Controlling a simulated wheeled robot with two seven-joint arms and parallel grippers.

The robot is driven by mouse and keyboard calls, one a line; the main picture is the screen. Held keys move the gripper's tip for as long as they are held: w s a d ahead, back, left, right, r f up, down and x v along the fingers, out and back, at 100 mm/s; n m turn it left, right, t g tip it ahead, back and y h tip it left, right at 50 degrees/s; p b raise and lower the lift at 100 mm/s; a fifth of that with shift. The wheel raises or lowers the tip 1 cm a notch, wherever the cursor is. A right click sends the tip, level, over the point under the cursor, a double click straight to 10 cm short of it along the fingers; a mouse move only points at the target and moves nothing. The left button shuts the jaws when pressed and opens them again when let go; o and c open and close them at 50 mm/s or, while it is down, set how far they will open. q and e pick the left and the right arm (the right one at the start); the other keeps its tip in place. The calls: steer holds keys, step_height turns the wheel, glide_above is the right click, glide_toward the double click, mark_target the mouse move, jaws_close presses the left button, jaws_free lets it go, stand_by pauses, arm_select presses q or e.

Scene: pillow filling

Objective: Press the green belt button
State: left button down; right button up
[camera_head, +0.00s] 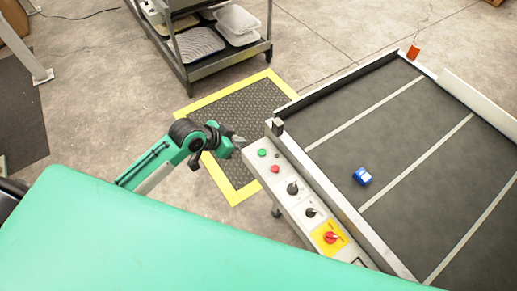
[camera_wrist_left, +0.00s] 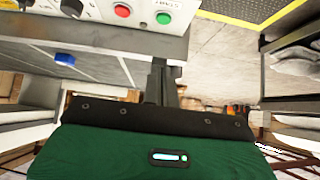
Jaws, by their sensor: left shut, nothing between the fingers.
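The green belt button (camera_head: 262,152) is at the far end of the control panel (camera_head: 290,198) along the conveyor's edge. A red button (camera_head: 275,169) is beside it. My left gripper (camera_head: 241,139) is shut and empty, a little left of and beyond the green button, apart from it. In the left wrist view the green button (camera_wrist_left: 164,18) shows near the top edge, with the red button (camera_wrist_left: 122,10) to its left. The shut fingers (camera_wrist_left: 159,66) point up toward the panel's lower edge there. My right gripper is not in view.
The dark conveyor belt (camera_head: 400,195) carries a blue-and-white item (camera_head: 362,176). The panel also has black knobs and a red switch on yellow (camera_head: 330,238). A yellow-edged mat (camera_head: 232,184) lies below my left arm. A cart with trays (camera_head: 200,45) stands behind.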

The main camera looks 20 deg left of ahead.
arm_select(q)
steer(key=shift+f, duration=0.1)
steer(key=p, duration=0.1)
glide_above(264, 150)
steer(key=s+a, duration=0.2)
steer(key=s, duration=0.1)
steer(key=f, duration=0.6)
steer(key=shift+w+d+f, duration=0.1)
steer(key=shift+w+f, duration=0.1)
step_height(264, 150, down, 4)
steer(key=shift+w+r+p, duration=0.15)
steer(key=shift+r+p, duration=0.1)
steer(key=shift+p, duration=0.1)
steer(key=shift+f, duration=0.55)
